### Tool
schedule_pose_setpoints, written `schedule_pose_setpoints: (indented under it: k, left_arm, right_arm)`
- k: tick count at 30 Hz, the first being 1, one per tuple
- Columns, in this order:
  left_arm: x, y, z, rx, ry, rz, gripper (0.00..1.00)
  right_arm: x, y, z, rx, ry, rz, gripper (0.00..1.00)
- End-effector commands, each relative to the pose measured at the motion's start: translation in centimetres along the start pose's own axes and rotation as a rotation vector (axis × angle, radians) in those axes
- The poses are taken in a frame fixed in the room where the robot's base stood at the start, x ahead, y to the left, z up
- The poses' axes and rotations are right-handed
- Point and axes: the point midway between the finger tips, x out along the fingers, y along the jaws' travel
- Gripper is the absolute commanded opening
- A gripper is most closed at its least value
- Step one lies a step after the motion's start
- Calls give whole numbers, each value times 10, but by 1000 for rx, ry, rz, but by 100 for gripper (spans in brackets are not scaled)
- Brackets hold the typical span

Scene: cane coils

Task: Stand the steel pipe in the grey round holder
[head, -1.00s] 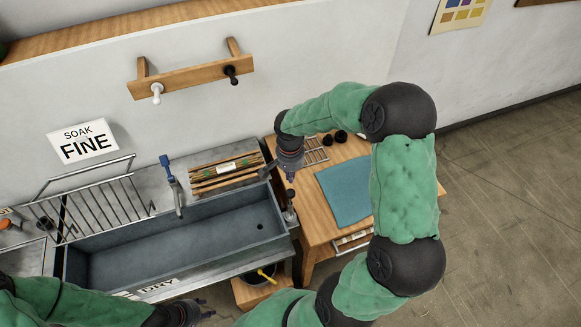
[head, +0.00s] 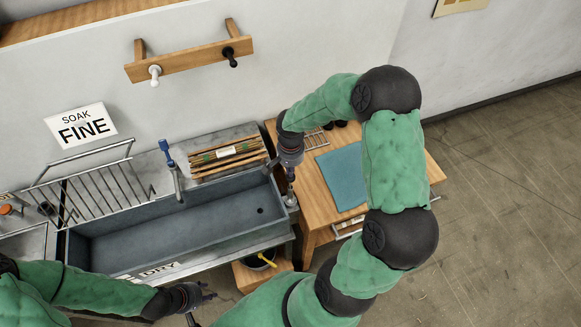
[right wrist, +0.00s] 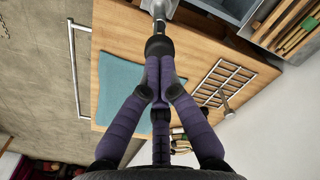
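My right gripper (head: 290,174) points down at the right end of the sink, beside the wooden table. In the right wrist view its purple fingers (right wrist: 160,48) meet at dark tips. A short shiny length of steel pipe (right wrist: 159,10) shows beyond the tips, and they look closed on it. In the head view the grey round holder (head: 290,199) appears small below the right gripper, at the sink's right end. Whether the pipe's lower end is inside it or above it cannot be told. My left gripper (head: 207,290) is at the bottom, with fingers apart and nothing visible between them.
The sink (head: 170,225) lies left of the right gripper. The table holds a teal cloth (head: 343,175) and a small rack (head: 312,139).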

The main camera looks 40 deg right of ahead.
Motion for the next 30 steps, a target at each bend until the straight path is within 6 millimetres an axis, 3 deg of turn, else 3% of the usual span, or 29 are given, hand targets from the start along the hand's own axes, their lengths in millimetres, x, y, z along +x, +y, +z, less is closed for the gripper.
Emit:
schedule_pose_setpoints:
  k: [30]
  left_arm:
    - [12,-4,-1,0,0,0,40]
  right_arm:
    - [14,0,0,0,0,-1,0]
